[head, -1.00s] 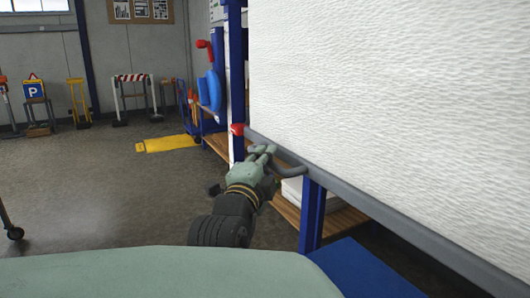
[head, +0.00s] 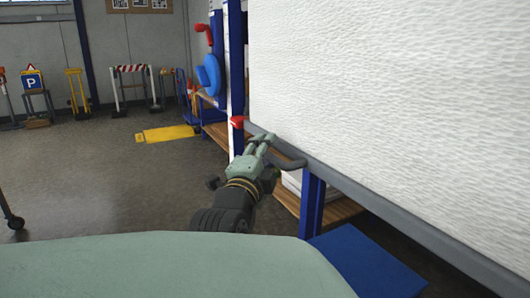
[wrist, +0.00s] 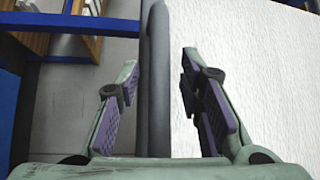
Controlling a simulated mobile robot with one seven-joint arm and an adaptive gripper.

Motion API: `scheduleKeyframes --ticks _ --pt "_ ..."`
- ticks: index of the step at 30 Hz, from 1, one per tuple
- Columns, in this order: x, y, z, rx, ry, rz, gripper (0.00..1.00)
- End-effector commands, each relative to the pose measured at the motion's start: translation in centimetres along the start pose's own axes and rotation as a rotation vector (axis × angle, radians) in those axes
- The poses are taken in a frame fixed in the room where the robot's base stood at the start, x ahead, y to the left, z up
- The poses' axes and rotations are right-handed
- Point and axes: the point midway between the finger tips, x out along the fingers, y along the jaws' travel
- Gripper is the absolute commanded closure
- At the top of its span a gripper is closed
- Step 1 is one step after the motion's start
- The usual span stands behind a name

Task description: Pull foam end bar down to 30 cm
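The white foam sheet (head: 390,80) hangs large at the right, with a grey end bar (head: 400,213) along its lower edge. My gripper (head: 264,140) is at that left part of the bar. In the wrist view my gripper (wrist: 160,62) is open, with one finger on each side of a dark grey rounded bar (wrist: 155,90). The bar passes between the fingers; the right finger is apart from it. Whether this is the handle or the end bar itself, I cannot tell. White foam fills the right side.
A blue post (head: 310,205) and a wooden shelf (head: 340,210) stand under the bar. A blue panel (head: 365,262) lies low in front. A red-capped post (head: 236,123) is close left of my gripper. Open floor (head: 90,185) lies to the left.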

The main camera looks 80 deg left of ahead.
Motion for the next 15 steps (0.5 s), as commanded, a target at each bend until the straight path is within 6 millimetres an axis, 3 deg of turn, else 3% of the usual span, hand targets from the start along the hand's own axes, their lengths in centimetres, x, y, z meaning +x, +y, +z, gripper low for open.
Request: scheduleKeyframes --ticks 8,15 --pt "-0.1 0.0 0.0 0.000 -0.001 0.000 0.65" --pt "-3.3 0.0 0.1 0.001 -0.003 -0.002 0.65"
